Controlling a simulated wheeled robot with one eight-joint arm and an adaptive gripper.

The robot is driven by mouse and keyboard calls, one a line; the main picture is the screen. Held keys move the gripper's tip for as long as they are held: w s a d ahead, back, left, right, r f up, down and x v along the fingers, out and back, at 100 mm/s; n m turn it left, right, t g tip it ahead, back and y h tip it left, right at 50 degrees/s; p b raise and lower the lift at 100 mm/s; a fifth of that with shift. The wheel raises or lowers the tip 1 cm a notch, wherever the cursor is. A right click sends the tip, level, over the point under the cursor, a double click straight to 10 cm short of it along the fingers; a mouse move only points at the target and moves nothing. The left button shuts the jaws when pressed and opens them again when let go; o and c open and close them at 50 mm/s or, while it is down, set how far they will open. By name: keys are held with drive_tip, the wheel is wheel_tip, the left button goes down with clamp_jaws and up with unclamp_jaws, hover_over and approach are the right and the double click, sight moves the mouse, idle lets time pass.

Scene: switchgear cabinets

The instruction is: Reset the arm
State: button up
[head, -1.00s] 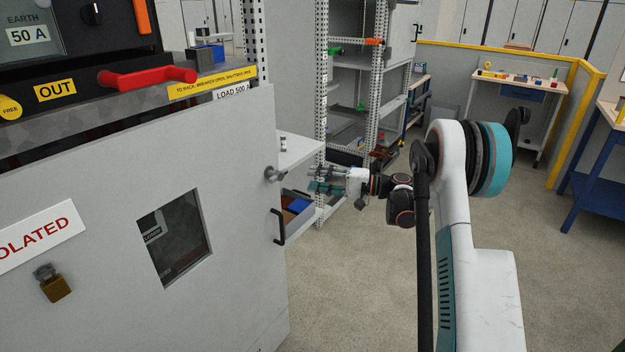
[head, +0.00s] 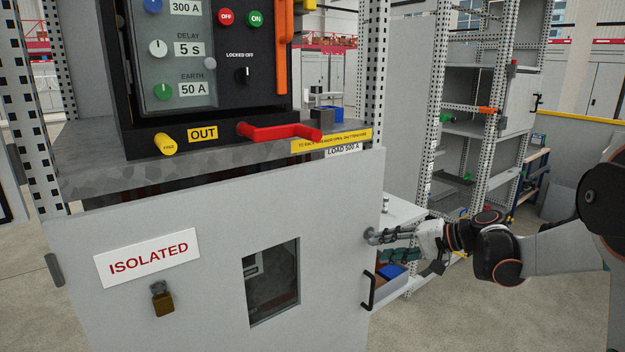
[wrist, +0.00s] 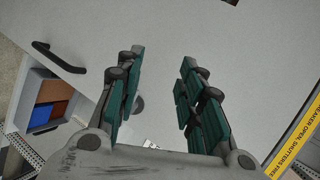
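My gripper (head: 393,240) is at the right edge of the grey cabinet door, close to the door's round grey knob (head: 371,237). In the wrist view, the two green-padded fingers of my gripper (wrist: 160,62) are spread apart with nothing between their tips. The pale door panel (wrist: 190,30) fills the view beyond them. The knob (wrist: 138,104) shows partly behind the left finger; whether the gripper touches it I cannot tell. The door (head: 215,225) carries an ISOLATED sign (head: 148,257), a brass padlock (head: 161,298) and a small window (head: 272,281).
A black door handle (head: 368,290) sits below the knob; it also shows in the wrist view (wrist: 60,58). A red lever (head: 280,132) and the breaker panel stand above the door. A drawer with a blue bin (head: 391,271) and perforated racking are behind my gripper. Floor is clear at lower right.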

drive_tip(key=s+a+r+n+g+h, duration=0.1)
drive_tip(key=s+a+h, duration=0.1)
drive_tip(key=s, duration=0.3)
drive_tip(key=s+a+r+n+h, duration=0.1)
drive_tip(key=s+a, duration=0.2)
drive_tip(key=s, duration=0.2)
drive_tip(key=s+d+f+n+h, duration=0.1)
drive_tip(key=s+h, duration=0.3)
drive_tip(key=s, duration=0.8)
drive_tip(key=s+d+f+n+t+h, duration=0.1)
drive_tip(key=s+d+h, duration=0.3)
drive_tip(key=s, duration=0.8)
drive_tip(key=shift+s+d+f+n, duration=0.25)
drive_tip(key=shift+d+n, duration=0.1)
drive_tip(key=shift+n, duration=0.15)
